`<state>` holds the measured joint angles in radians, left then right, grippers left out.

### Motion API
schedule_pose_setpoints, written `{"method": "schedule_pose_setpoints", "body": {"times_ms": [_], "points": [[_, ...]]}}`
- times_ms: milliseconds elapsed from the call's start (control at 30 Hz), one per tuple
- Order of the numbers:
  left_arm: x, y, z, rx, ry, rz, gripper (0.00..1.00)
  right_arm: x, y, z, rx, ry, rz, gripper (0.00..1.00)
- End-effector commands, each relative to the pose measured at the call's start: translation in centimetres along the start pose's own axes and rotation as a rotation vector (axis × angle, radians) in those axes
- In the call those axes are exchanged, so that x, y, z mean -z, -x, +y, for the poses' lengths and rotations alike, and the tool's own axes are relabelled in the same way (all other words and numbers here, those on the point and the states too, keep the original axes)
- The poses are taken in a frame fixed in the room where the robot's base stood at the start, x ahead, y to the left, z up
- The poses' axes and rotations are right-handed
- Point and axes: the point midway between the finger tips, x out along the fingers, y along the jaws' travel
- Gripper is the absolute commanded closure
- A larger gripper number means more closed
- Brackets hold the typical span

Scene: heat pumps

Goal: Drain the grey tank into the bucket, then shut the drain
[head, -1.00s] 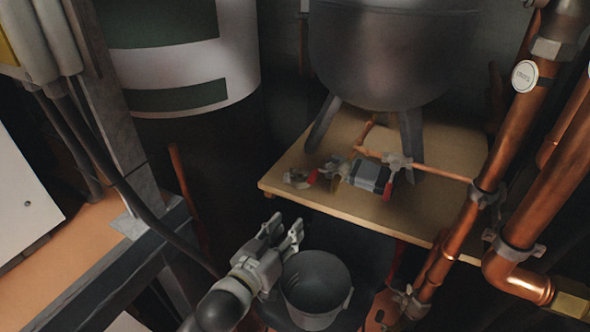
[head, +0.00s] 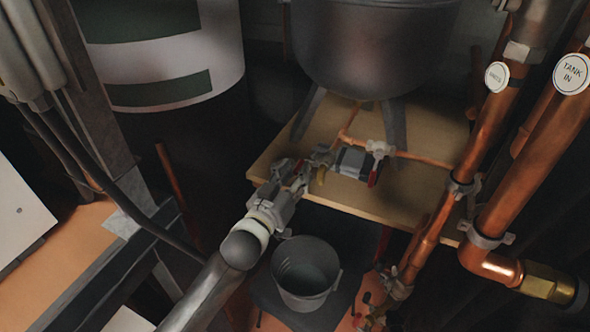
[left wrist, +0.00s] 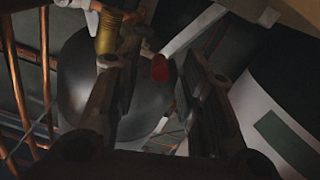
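The grey tank (head: 375,45) stands on legs on a wooden shelf at the top of the head view. A copper pipe runs below it to a valve with a brass spout (head: 320,178) at the shelf's front left. My left gripper (head: 289,172) is at this valve. In the left wrist view its fingers are apart, with a red handle (left wrist: 160,68) between them; contact is unclear. The brass fitting (left wrist: 106,35) shows beside one finger. The dark grey bucket (head: 305,274) stands upright below, in front of the shelf; I see no liquid in it. My right gripper is out of view.
Another red lever (head: 374,174) sits right of a grey block on the pipe. Thick copper pipes (head: 535,150), one labelled TANK IN, rise at the right. A green and white cylinder (head: 165,55) stands at the back left. The wooden shelf (head: 400,205) edge is close to my gripper.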

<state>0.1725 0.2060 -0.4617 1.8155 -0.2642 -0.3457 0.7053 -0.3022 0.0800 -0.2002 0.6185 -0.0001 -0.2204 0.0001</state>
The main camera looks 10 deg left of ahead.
Motion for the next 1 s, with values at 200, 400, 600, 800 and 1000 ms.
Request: {"method": "schedule_pose_setpoints", "body": {"times_ms": [200, 400, 600, 800, 1000], "points": [[-0.01, -0.58, 0.01, -0.001, -0.001, 0.000, 0.64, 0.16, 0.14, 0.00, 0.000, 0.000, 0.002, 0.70], [-0.03, -0.56, 0.00, 0.000, -0.001, 0.000, 0.68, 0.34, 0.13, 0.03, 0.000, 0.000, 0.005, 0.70], [-0.03, -0.54, -0.01, 0.000, -0.001, 0.000, 0.93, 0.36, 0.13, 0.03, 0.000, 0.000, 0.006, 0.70], [-0.06, -0.54, -0.01, 0.000, -0.001, 0.000, 1.00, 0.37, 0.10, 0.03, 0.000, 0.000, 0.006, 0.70], [-0.49, -0.54, -0.09, -0.003, 0.000, 0.017, 1.00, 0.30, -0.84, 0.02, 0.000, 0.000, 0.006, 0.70]]}}
